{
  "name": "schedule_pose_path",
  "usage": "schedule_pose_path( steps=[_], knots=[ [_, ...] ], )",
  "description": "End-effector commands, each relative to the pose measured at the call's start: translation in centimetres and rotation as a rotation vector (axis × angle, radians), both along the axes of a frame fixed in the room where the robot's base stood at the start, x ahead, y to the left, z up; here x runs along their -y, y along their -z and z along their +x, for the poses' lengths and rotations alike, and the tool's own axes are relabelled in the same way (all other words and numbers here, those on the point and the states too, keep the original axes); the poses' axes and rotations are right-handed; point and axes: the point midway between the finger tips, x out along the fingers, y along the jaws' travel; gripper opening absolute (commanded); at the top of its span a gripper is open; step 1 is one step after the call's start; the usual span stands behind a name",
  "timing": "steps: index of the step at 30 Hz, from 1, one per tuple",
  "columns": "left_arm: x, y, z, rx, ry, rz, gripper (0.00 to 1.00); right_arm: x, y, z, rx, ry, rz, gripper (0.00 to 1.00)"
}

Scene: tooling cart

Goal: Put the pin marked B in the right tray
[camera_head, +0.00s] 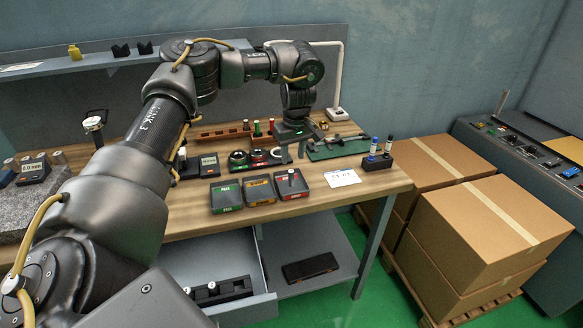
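Three dark trays stand in a row at the bench's front: one with a green label (226,196), one with a yellow label (259,191) and one with a red label (291,189). A small pale pin (291,176) stands in the red-labelled tray. Two pins, one with a blue body (373,146) and one with a pale top (388,144), stand in a black block (377,163) at the bench's right. I cannot read a B on any pin. My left gripper (299,147) points down behind the red-labelled tray, apart from it. Its fingers are too small to judge. My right gripper is out of view.
Ring gauges (238,157), a brown rack (222,135) and a green plate (338,148) sit behind the trays. A white card (342,178) lies right of them. An open drawer (262,306) below holds a black block with pale pins. Cardboard boxes (493,230) stand at right.

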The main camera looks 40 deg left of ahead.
Motion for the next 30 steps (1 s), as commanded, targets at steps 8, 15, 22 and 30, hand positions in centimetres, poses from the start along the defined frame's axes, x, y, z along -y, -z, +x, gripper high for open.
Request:
schedule_pose_path(
  steps=[8,15,22,30],
  knots=[
    [0.5,-4.1,-0.2,0.0,0.0,0.001,0.39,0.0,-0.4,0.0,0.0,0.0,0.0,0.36],
    [0.6,-4.7,-0.3,-0.001,0.0,-0.001,0.39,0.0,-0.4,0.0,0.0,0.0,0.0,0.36],
    [0.6,-4.6,-0.2,-0.001,0.0,-0.001,0.39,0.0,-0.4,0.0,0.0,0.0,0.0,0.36],
    [0.6,-4.6,-0.2,-0.001,0.0,-0.001,0.39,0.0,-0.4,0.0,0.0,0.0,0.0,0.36]
  ],
)
